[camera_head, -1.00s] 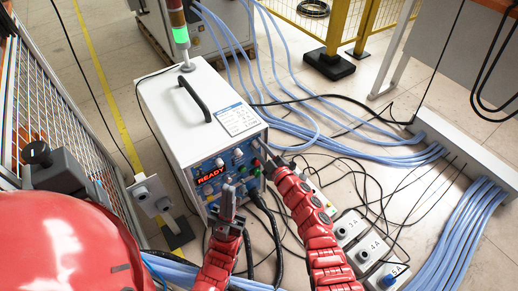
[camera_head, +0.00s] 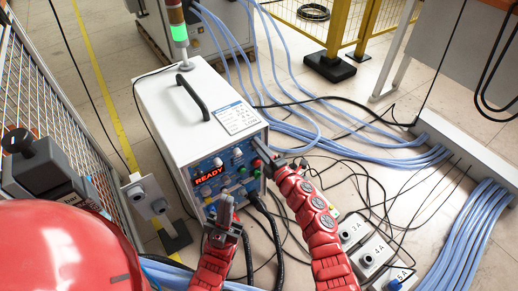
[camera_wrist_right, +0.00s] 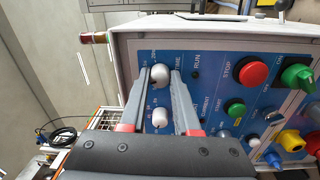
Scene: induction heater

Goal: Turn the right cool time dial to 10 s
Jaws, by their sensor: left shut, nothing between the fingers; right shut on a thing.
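The induction heater's blue front panel (camera_head: 222,174) carries knobs and a red READY display (camera_head: 209,175). In the right wrist view a white dial (camera_wrist_right: 160,76) sits beside a partly readable "TIME" label. My right gripper (camera_wrist_right: 162,72) is shut on this dial, one finger on each side. Its setting and pointer are too small to read. In the head view my right gripper (camera_head: 266,150) reaches the panel's right upper part and hides the dial there. My left gripper (camera_head: 225,199) is shut and empty in front of the panel's lower part.
A second white dial (camera_wrist_right: 160,117) lies between my right fingers, closer to the palm. A red STOP button (camera_wrist_right: 253,73) and green knob (camera_wrist_right: 297,76) are close by. Black cables (camera_head: 276,235) hang below the panel. Numbered grey boxes (camera_head: 370,256) stand on the floor at right.

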